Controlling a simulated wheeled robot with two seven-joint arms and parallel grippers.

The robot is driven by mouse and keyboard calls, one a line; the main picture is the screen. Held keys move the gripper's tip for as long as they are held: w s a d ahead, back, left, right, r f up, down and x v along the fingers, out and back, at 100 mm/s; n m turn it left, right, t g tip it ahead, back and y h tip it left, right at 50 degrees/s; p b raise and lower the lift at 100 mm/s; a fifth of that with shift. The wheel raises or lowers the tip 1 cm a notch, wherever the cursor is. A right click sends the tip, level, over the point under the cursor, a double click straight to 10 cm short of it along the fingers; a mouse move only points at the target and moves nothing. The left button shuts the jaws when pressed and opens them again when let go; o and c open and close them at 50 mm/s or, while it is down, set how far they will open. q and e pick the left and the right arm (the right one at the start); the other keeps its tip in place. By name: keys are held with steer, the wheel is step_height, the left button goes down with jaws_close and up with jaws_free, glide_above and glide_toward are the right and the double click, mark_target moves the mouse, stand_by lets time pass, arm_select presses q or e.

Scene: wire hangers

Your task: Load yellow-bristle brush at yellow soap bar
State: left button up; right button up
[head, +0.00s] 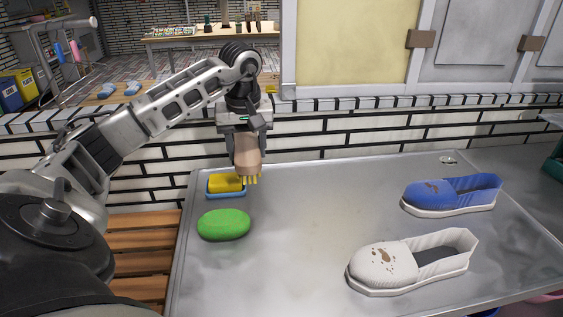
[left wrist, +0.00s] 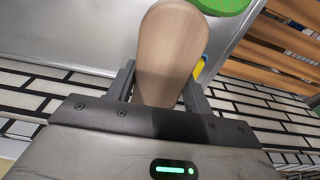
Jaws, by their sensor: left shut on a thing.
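My left gripper (head: 246,140) is shut on the wooden back of the yellow-bristle brush (head: 247,158), with its yellow bristles pointing down. The brush back also shows between the fingers in the left wrist view (left wrist: 172,50). The yellow soap bar (head: 226,183) lies in a blue dish (head: 213,195) at the back left of the metal table. The bristles are at the right end of the soap; I cannot tell whether they touch it. A sliver of yellow shows beside the brush in the left wrist view. My right gripper is not in view.
A green soap bar (head: 223,224) lies just in front of the dish. A blue shoe (head: 450,194) and a white shoe (head: 410,262) with brown stains stand at the right. The middle of the metal table (head: 315,215) is clear. A brick wall (head: 330,135) runs behind.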

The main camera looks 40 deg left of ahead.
arm_select(q)
steer(key=a, duration=0.2)
steer(key=s+a+f+b, duration=0.1)
steer(key=a, duration=0.5)
steer(key=shift+s+f+b, duration=0.3)
steer(key=shift+f+b, duration=0.1)
step_height(320, 180, down, 3)
steer(key=b, duration=0.2)
steer(key=shift+r+b, duration=0.2)
steer(key=shift+b, duration=0.2)
steer(key=shift+f+b, duration=0.65)
steer(key=shift+b, duration=0.05)
steer(key=shift+f, duration=0.15)
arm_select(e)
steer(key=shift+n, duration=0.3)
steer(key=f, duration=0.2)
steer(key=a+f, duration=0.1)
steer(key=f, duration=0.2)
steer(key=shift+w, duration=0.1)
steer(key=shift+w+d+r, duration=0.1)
arm_select(q)
steer(key=shift+f+b, duration=0.45)
steer(key=shift+f, duration=0.05)
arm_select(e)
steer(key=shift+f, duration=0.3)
